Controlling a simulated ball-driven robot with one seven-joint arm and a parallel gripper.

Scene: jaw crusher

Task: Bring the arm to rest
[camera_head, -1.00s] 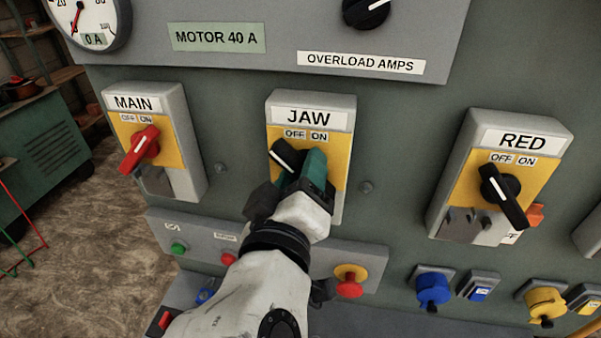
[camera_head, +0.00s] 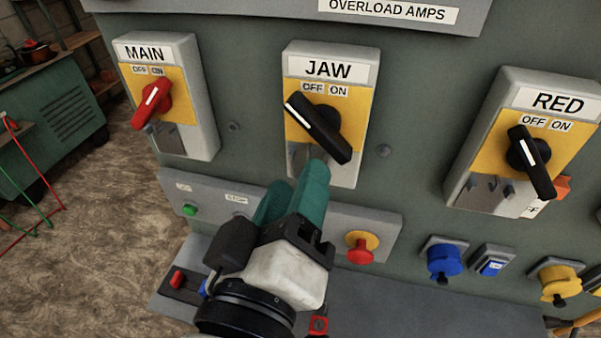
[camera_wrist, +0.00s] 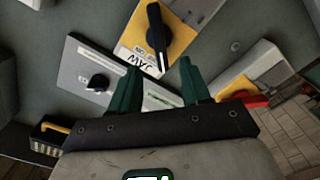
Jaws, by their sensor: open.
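My gripper (camera_head: 297,186), with green fingers, is open and empty just below and in front of the JAW switch. The black JAW knob (camera_head: 318,128) sits on a yellow plate, its white mark pointing up-left, towards OFF. In the wrist view, the JAW knob (camera_wrist: 158,38) lies beyond the open fingertips (camera_wrist: 160,72), apart from them. The red MAIN knob (camera_head: 152,102), at left, has its mark pointing up-right, towards ON. The black RED-switch knob (camera_head: 531,161), at right, has its mark up-left, towards OFF.
Behind my gripper is a button strip with a green button (camera_head: 190,210) and a red stop button (camera_head: 360,248). Blue (camera_head: 444,261) and yellow sockets (camera_head: 560,282) jut out at lower right. A grey ledge (camera_head: 395,305) runs below. Open floor (camera_head: 100,250) lies at left.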

